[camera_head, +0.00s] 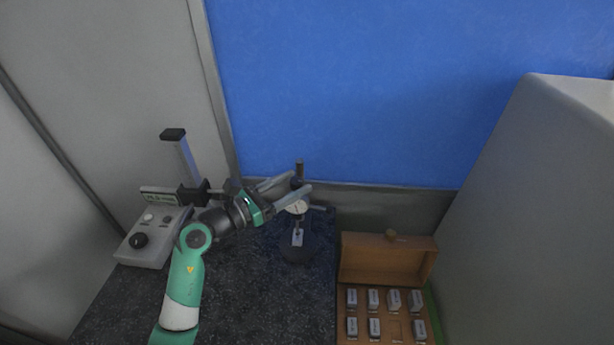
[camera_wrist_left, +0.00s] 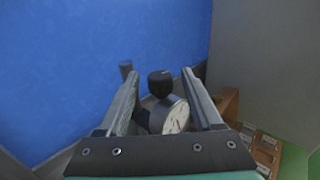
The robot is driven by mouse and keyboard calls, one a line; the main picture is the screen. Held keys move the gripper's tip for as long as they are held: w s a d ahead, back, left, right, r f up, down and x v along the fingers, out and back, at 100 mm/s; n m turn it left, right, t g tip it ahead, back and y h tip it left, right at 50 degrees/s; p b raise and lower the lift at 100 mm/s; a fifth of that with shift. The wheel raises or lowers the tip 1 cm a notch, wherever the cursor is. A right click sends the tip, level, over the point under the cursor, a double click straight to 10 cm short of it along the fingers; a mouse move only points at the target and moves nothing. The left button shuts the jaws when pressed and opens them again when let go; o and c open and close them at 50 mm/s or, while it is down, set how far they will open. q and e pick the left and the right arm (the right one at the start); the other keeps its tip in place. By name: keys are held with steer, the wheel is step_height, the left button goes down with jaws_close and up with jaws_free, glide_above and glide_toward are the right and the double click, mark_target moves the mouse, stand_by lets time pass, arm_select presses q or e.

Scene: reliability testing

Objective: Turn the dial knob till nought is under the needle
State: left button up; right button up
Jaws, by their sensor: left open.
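A dial gauge (camera_head: 297,207) with a pale round face is mounted on a small stand at the back of the dark worktop. In the left wrist view its dial face (camera_wrist_left: 176,117) is tilted, and a black knob (camera_wrist_left: 160,83) sits at its upper edge. The needle reading is too small to tell. My left gripper (camera_head: 301,182) is open at the gauge's top. In the wrist view its fingers lie on either side of the knob, with gaps visible. My right gripper is not in view.
A wooden case (camera_head: 385,260) with several small grey blocks stands to the right. A measuring device with a display and a black knob (camera_head: 138,240) stands at the left. A blue wall (camera_head: 400,90) is close behind, and a large grey housing (camera_head: 540,200) is at the right.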

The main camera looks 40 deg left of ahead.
mark_target(301, 180)
arm_select(q)
steer(key=w, duration=0.4)
steer(key=shift+w+d, duration=0.15)
steer(key=shift+d, duration=0.25)
jaws_close()
